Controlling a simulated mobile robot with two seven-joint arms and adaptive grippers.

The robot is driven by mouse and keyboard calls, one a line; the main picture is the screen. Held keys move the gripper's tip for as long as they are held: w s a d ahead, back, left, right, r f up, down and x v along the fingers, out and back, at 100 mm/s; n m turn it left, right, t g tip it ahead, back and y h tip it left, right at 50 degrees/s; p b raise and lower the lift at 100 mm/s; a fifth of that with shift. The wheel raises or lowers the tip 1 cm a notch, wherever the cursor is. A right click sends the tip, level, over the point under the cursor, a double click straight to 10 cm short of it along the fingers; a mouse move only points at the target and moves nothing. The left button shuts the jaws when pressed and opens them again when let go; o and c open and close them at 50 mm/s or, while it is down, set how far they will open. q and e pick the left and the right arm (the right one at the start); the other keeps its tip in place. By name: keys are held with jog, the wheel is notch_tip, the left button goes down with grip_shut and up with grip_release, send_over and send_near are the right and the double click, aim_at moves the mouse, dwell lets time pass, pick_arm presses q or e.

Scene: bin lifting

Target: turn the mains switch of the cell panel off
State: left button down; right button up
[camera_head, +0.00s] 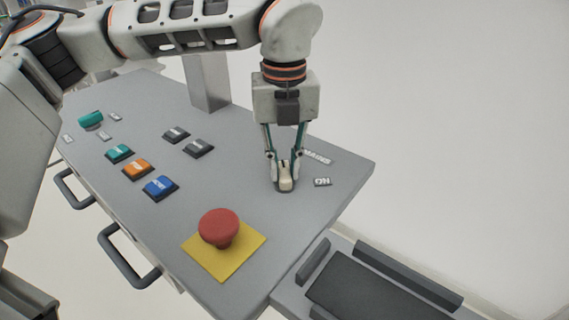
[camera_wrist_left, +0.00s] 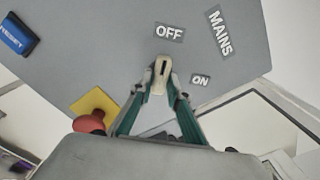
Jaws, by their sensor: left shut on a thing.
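The mains switch is a cream knob (camera_head: 285,183) near the right end of the grey cell panel (camera_head: 255,130). My left gripper (camera_head: 284,172) points down at it and is shut on it, one finger on each side. In the left wrist view the knob (camera_wrist_left: 159,85) stands between the fingertips (camera_wrist_left: 160,78). Its long side runs roughly up the picture, with its dark mark at the end toward the OFF label (camera_wrist_left: 170,32). The ON label (camera_wrist_left: 200,80) is to its right, the MAINS label (camera_wrist_left: 220,33) at upper right. My right gripper is not in view.
A red mushroom button (camera_head: 219,226) on a yellow plate (camera_head: 225,262) stands in front and left of the knob. Blue (camera_head: 160,187), orange (camera_head: 137,168) and green (camera_head: 119,153) buttons lie further left. A grey post (camera_head: 207,82) rises behind. Handles (camera_head: 128,255) jut from the front.

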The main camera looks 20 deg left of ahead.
aim_at(284, 171)
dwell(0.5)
pick_arm(q)
jog(key=c, duration=1.9)
grip_release()
notch_tip(284, 171, up, 12)
